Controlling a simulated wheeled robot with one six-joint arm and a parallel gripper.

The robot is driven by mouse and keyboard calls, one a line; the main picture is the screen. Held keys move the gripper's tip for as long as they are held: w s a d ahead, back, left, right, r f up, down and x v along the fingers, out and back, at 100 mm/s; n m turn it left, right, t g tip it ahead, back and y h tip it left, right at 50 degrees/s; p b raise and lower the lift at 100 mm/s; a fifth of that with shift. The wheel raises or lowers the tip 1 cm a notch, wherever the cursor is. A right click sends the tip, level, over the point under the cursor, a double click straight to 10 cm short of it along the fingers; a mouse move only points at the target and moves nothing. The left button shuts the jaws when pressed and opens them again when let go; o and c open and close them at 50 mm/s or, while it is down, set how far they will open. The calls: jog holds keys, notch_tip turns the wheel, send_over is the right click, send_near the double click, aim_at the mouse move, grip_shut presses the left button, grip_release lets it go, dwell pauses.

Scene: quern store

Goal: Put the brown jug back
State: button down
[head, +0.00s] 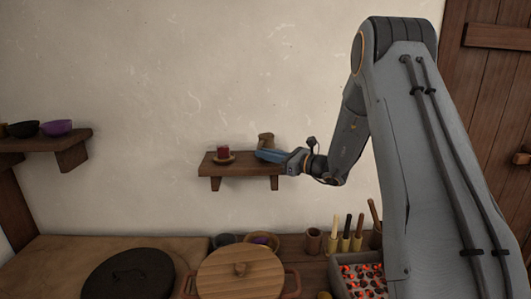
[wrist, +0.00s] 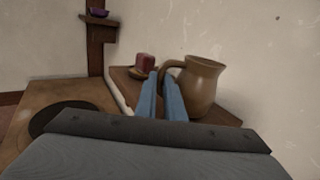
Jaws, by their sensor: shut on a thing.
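The brown jug (wrist: 204,84) is upright at the small wall shelf (head: 222,170), at its right end; its top shows in the head view (head: 265,138) behind my gripper. My gripper (head: 266,155) has its blue fingers (wrist: 163,95) shut on the jug's handle, which is on the left side of the jug in the wrist view. The fingers hide the jug's lower part in the head view. I cannot tell whether its base touches the shelf.
A red cup (head: 223,150) on a saucer (head: 220,160) stands on the shelf's left half, also in the wrist view (wrist: 144,62). Below are a wooden lid (head: 225,280), a black lid (head: 120,278), bowls, upright tools and a box of glowing coals (head: 362,280).

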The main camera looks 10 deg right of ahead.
jog(key=shift+f, duration=0.1)
jog(key=c, duration=1.9)
grip_release()
jog(key=shift+o, duration=0.2)
jog(key=b+v, duration=0.4)
jog(key=v, duration=0.8)
jog(key=s+a+f+n+g+h, duration=0.1)
jog(key=s+a+f+n+g, duration=0.4)
jog(key=s+a, duration=0.25)
jog(key=s+a+f+n+g+h, duration=0.1)
jog(key=s+a+f+n+g, duration=0.4)
jog(key=s, duration=0.3)
jog(key=s+d+f+n+h, duration=0.1)
jog(key=s+f+n+h, duration=0.1)
jog(key=s+n+h, duration=0.3)
jog(key=s+d+f+n+g+h, duration=0.1)
jog(key=s+n+h, duration=0.4)
jog(key=s+n, duration=0.5)
jog(key=shift+d+f+n+g+h, duration=0.3)
jog(key=shift+d+f+n+h, duration=0.15)
jog(key=shift+f+n, duration=0.4)
